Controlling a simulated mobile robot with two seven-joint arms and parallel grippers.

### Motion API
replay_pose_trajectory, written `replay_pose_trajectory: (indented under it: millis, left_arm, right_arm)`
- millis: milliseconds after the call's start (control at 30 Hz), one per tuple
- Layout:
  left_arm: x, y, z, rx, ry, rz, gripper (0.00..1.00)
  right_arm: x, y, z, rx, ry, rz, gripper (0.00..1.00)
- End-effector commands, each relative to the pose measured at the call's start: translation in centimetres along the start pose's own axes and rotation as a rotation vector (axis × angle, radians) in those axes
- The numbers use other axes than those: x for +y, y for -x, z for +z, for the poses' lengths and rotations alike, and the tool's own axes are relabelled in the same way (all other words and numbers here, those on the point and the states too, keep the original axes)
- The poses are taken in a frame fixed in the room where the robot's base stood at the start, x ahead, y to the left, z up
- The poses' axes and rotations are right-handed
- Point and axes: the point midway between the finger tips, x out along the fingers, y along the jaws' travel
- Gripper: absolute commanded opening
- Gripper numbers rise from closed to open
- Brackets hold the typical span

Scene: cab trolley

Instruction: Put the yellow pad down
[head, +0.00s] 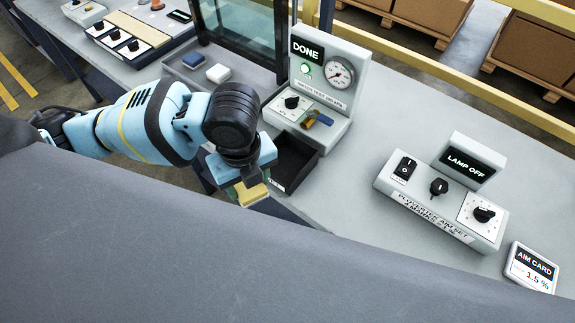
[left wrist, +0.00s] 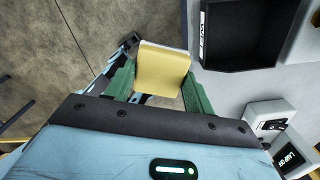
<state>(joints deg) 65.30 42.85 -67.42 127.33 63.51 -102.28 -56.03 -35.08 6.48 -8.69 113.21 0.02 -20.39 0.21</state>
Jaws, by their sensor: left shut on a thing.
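My left gripper (head: 250,182) is shut on the yellow pad (head: 254,194). In the left wrist view the yellow pad (left wrist: 162,68) sits between the two green fingers (left wrist: 160,88), with its broad face showing. The pad is held at the table's near edge, with floor seen behind it in the left wrist view. A black open tray (head: 292,160) lies just beyond the gripper; it looks empty in the left wrist view (left wrist: 240,32), to the right of the pad and apart from it. My right gripper is not in view.
A grey gauge unit (head: 338,103) reading DONE stands behind the tray, with a blue and brass piece on it. A blue block (head: 193,60) and a white block (head: 218,73) lie behind.

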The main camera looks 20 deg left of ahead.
Motion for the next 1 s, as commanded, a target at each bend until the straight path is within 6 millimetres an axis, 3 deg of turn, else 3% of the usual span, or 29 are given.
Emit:
replay_pose_trajectory:
  millis: [400, 600, 800, 1000]
  left_arm:
    - [0.5, -2.1, -2.1, 0.007, -0.751, -0.005, 0.31]
    - [0.7, -2.8, -2.8, 0.008, -1.032, -0.009, 0.31]
    - [0.8, -3.0, -3.2, 0.007, -1.168, -0.012, 0.31]
    - [0.8, -3.0, -3.2, 0.007, -1.19, -0.012, 0.31]
  right_arm:
    - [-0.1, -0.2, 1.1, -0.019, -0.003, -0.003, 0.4]
    - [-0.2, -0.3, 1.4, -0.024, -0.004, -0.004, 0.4]
    - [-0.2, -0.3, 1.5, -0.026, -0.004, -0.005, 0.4]
    - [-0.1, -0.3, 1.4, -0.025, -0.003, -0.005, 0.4]
